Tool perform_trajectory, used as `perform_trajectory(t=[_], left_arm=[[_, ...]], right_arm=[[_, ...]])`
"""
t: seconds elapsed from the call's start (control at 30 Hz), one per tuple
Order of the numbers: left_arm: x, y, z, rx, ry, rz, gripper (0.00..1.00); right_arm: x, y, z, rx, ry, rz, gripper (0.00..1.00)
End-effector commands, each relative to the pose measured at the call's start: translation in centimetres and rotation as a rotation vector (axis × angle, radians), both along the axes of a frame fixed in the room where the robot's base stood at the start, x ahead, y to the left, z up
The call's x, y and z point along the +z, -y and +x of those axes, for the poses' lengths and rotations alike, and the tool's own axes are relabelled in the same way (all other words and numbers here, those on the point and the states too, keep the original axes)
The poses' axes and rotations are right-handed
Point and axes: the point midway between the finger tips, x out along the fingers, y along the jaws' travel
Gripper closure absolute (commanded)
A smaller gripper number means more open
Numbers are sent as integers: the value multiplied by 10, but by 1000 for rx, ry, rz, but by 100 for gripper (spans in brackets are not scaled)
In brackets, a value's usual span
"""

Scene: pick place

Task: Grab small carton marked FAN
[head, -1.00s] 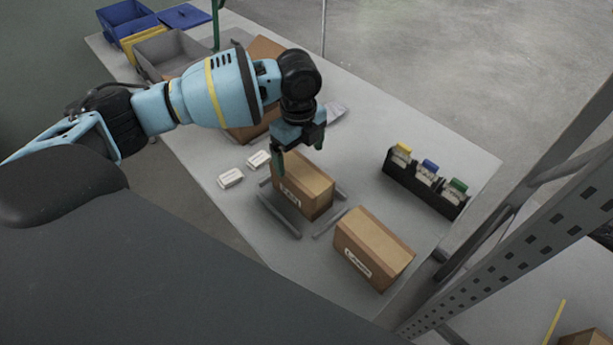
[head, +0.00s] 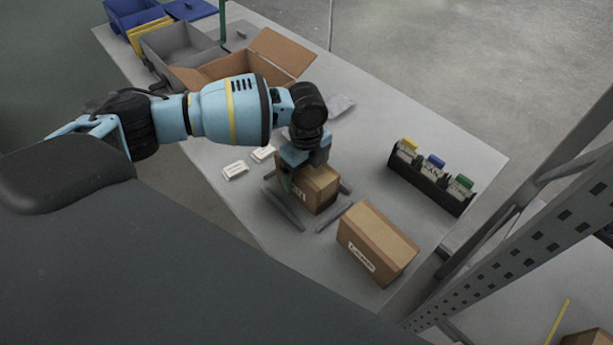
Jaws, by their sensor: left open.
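A small brown carton (head: 320,190) stands on a grey frame with bars (head: 284,209) near the middle of the table. Its front label is mostly covered by a green finger, and only the last letters show. My left gripper (head: 304,172) is open, low over this carton, with one finger in front of its labelled face. The far finger is mostly hidden, and I cannot tell whether either touches the carton.
A black rack (head: 430,190) with yellow, blue and green topped cards stands at the right. Two white boxes (head: 235,170) lie left of the frame. An open carton (head: 278,54), grey bin (head: 172,42) and blue bin (head: 130,12) stand behind. A metal upright (head: 500,255) borders the right side.

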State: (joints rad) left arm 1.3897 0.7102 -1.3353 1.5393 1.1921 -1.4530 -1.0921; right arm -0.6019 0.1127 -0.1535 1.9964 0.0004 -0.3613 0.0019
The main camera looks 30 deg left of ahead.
Motion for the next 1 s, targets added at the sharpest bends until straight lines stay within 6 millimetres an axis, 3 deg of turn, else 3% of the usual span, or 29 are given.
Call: perform_trajectory(t=[0.17, 0.63, 1.0], left_arm=[[0, 0, 0, 0, 1, 0, 7], [1, 0, 0, 0, 1, 0, 69], [10, 0, 1, 1, 4, -3, 69]], right_arm=[[-1, 0, 0, -1, -2, 1, 45], [-3, 0, -3, -1, -8, 0, 45], [-2, 0, -4, -2, -10, 0, 45]])
